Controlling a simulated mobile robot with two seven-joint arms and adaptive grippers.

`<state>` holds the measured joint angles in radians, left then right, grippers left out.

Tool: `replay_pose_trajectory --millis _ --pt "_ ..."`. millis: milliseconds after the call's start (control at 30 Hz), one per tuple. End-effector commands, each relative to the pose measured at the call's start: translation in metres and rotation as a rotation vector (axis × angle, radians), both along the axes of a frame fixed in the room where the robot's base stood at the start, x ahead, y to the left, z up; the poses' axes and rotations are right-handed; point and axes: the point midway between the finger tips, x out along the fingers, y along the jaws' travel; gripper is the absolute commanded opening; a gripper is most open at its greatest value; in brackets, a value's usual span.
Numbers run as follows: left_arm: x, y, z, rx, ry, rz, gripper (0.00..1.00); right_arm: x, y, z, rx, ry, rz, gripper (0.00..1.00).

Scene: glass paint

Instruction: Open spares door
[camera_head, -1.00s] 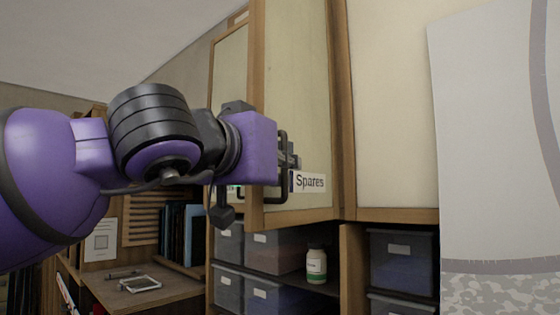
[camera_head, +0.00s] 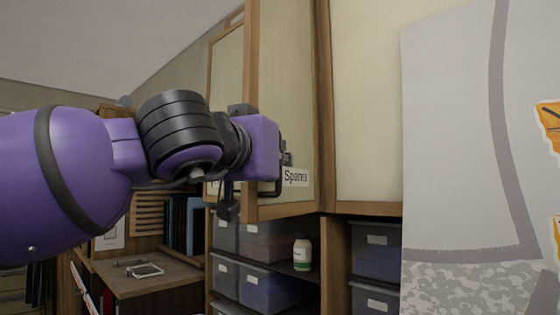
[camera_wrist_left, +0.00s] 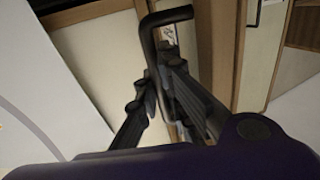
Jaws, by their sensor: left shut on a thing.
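The spares door (camera_head: 298,110) is a cream panel in a wood frame, high on the cabinet in the head view. It stands ajar, its left edge swung out and its right side by the cabinet post. The "Spares" label (camera_head: 296,177) is on its lower part. My left gripper (camera_head: 284,160) is at the door's lower left, mostly hidden behind my purple wrist. In the left wrist view the dark bar handle (camera_wrist_left: 168,17) runs between the fingers of my left gripper (camera_wrist_left: 164,68), which is shut on it. My right gripper is not in view.
Below the door are shelves with grey bins (camera_head: 268,290) and a white bottle with a green label (camera_head: 302,254). A closed cream panel (camera_head: 370,100) is to the right, with a large grey-white sheet (camera_head: 450,150) in front. A desk (camera_head: 170,278) stands at lower left.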

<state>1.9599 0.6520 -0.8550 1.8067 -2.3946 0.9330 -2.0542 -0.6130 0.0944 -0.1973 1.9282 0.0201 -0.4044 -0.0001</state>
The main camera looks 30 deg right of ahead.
Motion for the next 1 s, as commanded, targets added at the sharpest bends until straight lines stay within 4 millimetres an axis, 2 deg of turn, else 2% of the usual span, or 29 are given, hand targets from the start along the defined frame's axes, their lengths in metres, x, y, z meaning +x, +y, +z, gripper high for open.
replay_pose_trajectory --millis 33,233,267,333,667,833,1000 --pt "0.0 -0.001 -0.007 0.01 0.006 -0.001 0.0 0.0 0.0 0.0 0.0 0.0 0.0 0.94" --pt "0.0 -0.001 -0.007 0.011 0.007 -0.001 0.0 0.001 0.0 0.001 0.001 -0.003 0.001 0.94" --pt "0.0 -0.001 -0.007 0.011 0.007 -0.001 0.08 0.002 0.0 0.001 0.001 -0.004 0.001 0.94" --pt "0.0 -0.001 -0.007 0.01 0.006 -0.001 0.17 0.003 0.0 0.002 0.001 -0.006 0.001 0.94" --pt "0.0 0.001 -0.002 0.003 0.003 0.0 0.17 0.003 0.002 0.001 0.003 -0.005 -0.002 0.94" --pt "-0.012 0.016 -0.001 0.002 0.001 0.001 0.17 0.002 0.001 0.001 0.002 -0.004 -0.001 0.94" --pt "-0.035 0.044 -0.001 0.003 -0.002 0.003 0.17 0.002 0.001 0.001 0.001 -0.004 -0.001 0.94"
